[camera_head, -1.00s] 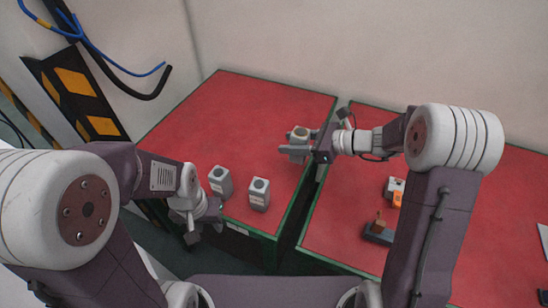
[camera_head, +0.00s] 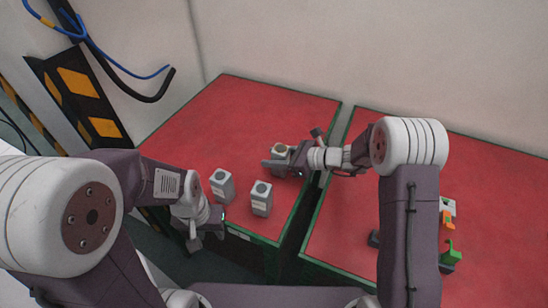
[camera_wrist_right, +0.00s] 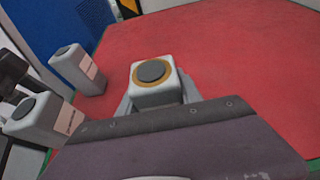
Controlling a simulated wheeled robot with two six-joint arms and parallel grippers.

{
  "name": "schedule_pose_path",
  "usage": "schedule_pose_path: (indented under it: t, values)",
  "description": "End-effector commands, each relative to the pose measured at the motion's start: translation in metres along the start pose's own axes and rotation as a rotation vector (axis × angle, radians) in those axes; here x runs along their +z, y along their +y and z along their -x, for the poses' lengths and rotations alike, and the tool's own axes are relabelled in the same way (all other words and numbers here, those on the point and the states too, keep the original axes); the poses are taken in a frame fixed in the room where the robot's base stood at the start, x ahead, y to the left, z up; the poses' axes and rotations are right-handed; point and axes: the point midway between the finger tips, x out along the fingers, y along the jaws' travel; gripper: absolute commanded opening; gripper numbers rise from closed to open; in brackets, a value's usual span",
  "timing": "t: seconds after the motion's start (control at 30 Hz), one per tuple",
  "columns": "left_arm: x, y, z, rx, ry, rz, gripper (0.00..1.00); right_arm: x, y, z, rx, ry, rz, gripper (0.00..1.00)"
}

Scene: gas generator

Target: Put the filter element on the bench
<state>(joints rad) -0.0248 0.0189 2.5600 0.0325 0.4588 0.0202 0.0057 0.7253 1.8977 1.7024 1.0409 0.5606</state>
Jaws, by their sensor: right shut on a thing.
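The filter element (camera_head: 281,149) is a pale grey block with a dark round top inside a yellow ring; it also shows in the right wrist view (camera_wrist_right: 155,80). My right gripper (camera_head: 277,164) is shut on it, low over the left red bench (camera_head: 245,110). Its base is hidden by the gripper, so I cannot tell whether it touches the bench. It looks upright. My left gripper (camera_head: 207,232) is at the bench's front edge, empty, its fingers apart.
Two similar grey blocks with dark round tops stand on the left bench, one left (camera_head: 222,186) and one right (camera_head: 261,198). A gap separates it from the right red bench (camera_head: 335,225), which carries a green part (camera_head: 452,253) and an orange part (camera_head: 447,220). The left bench's back is clear.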

Motion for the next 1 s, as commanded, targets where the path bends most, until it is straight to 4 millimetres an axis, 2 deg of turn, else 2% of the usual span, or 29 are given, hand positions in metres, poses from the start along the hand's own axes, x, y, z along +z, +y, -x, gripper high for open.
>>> schedule_pose_path:
  t: [0.07, 0.1, 0.13, 0.17, 0.47, 0.57, 1.0]
  values:
    - [0.0, 0.0, -0.004, 0.0, 0.0, 0.0, 0.38, -0.004, 0.0, -0.002, 0.0, 0.0, 0.0, 0.0]
    - [0.0, 0.0, -0.002, 0.0, 0.0, 0.0, 0.38, -0.002, 0.0, -0.001, 0.0, 0.0, 0.0, 0.53]
    - [0.0, 0.0, -0.002, 0.0, 0.0, 0.0, 0.38, -0.002, 0.0, -0.001, 0.0, 0.0, 0.0, 0.61]
    - [0.0, 0.0, -0.002, 0.0, 0.0, 0.0, 0.38, -0.002, 0.0, -0.001, 0.0, 0.0, 0.0, 0.63]
    - [0.0, 0.0, 0.0, 0.0, 0.0, 0.0, 0.38, 0.0, 0.0, 0.0, 0.0, 0.0, 0.0, 0.63]
    - [0.0, 0.0, 0.002, 0.0, 0.0, 0.0, 0.38, 0.002, -0.001, 0.008, -0.002, 0.0, -0.001, 0.63]
    - [-0.001, 0.0, 0.013, 0.0, 0.0, 0.0, 0.38, 0.002, -0.001, 0.101, -0.004, 0.0, -0.001, 0.63]
